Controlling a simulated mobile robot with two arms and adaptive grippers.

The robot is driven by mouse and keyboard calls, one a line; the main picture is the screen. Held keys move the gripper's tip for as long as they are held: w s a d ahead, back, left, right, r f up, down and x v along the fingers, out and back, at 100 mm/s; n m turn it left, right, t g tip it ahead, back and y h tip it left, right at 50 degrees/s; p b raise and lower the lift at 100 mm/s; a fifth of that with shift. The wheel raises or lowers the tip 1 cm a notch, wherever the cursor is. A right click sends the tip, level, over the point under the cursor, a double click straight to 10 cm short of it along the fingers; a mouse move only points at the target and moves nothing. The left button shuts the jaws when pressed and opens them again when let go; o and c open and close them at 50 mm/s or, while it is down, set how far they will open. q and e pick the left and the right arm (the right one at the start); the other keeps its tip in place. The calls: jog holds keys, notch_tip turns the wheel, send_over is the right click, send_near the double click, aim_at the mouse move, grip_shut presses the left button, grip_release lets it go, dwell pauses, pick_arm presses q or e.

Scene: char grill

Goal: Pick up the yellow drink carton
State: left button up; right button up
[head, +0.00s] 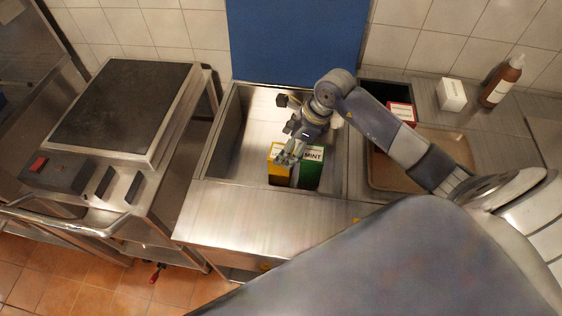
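The yellow drink carton (279,176) stands upright in the steel sink basin in the head view, near the basin's front wall. A green carton marked MINT (310,172) stands close on its right. My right gripper (289,156) comes down from above, at the top of the yellow carton, on the side towards the green one. The fingers cover part of the yellow carton's top. They are small and overlap the carton, so I cannot tell whether they are open or touching it. My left gripper is not in view.
A brown tray (385,178), a red carton (402,114), a white box (451,95) and a brown bottle (502,81) are on the right. The grill (125,108) stands left. The basin's left part (236,158) is free; its walls surround the cartons.

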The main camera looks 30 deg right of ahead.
aim_at(277, 174)
jog(key=p+x, duration=0.2)
jog(key=x, duration=0.2)
jog(key=shift+a, duration=0.1)
jog(key=shift+w+a+f, duration=0.1)
jog(key=shift+w+f, duration=0.05)
jog(key=shift+f, duration=0.35)
jog(key=c, duration=0.9)
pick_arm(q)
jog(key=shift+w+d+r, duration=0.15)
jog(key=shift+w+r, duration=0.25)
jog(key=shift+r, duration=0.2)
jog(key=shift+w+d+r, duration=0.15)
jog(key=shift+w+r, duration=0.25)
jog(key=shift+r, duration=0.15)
pick_arm(e)
jog(key=c, duration=0.9)
